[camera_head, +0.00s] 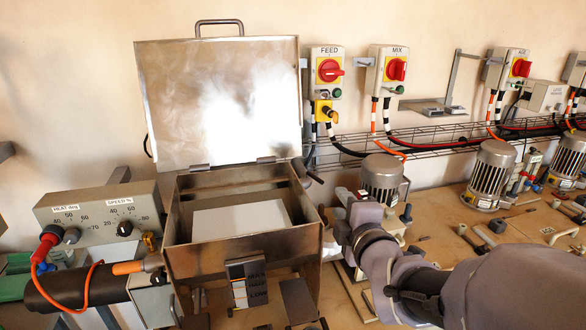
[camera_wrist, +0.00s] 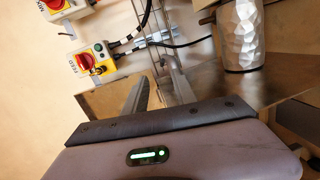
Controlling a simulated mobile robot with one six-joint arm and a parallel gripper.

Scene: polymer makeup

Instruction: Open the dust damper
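No part is labelled as the dust damper, and I cannot tell which one it is. A steel hopper (camera_head: 185,235) stands in the middle of the head view, its lid (camera_head: 215,105) raised against the wall. A short dark lever (camera_head: 313,178) sticks out at its upper right side. My gripper is at the hopper's right side; its fingertips are hard to make out in the head view. In the wrist view my gripper (camera_wrist: 160,95) shows two grey fingers spread apart with nothing visible between them. Any contact with the hopper cannot be told.
A control box (camera_head: 100,215) with dials stands left of the hopper. FEED (camera_head: 326,72) and MIX (camera_head: 389,72) switch boxes hang on the wall above a wire cable tray (camera_head: 440,135). Motors (camera_head: 492,175) and loose parts crowd the bench at right. A small labelled plate (camera_head: 248,283) fronts the hopper.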

